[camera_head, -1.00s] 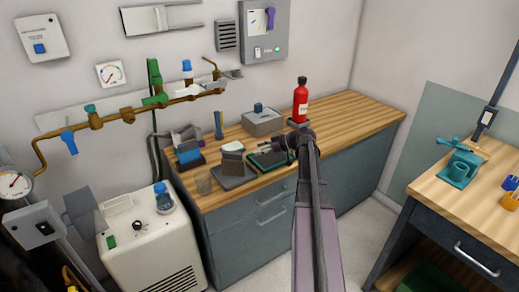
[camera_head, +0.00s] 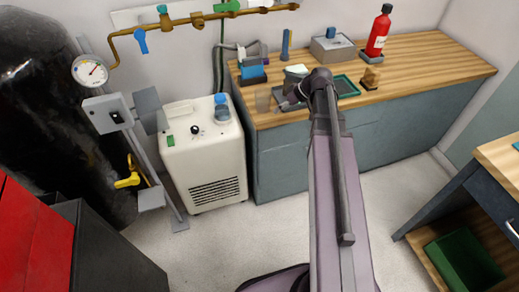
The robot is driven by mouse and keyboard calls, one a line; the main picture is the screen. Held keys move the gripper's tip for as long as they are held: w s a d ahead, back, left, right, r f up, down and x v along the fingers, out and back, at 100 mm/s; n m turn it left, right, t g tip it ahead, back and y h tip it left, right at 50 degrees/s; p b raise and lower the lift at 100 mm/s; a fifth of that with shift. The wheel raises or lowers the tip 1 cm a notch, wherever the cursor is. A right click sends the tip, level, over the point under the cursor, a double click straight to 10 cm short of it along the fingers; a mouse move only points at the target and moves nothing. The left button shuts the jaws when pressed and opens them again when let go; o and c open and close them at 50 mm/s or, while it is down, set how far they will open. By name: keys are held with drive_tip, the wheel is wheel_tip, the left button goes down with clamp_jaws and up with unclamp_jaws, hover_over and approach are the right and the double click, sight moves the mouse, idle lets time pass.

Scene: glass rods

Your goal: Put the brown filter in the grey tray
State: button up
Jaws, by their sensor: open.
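The brown filter (camera_head: 371,78) appears as a small brown block on the wooden bench, to the right of a green-rimmed tray. The grey tray (camera_head: 281,93) is on the bench left of the green-rimmed tray, largely hidden behind my gripper, with a pale grey block (camera_head: 297,71) at its back. My gripper (camera_head: 286,104) is at the bench's front edge in the picture, pointing left, in front of the grey tray. It is open, its fingers small and dark, and no object shows between them. It is well left of the brown filter.
The green-rimmed tray (camera_head: 345,87) lies between my arm and the brown filter. A clear beaker (camera_head: 263,100) and a blue-topped device (camera_head: 252,73) stand left. The bench's right end is clear.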

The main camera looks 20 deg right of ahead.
drive_tip(key=s+a+f+m+g+h, duration=0.3)
drive_tip(key=s+a+h, duration=0.4)
drive_tip(key=s+a, duration=0.5)
drive_tip(key=s+f+m, duration=0.1)
drive_tip(key=m, duration=0.1)
drive_tip(key=shift+s+a+m, duration=0.15)
drive_tip(key=shift+m, duration=0.15)
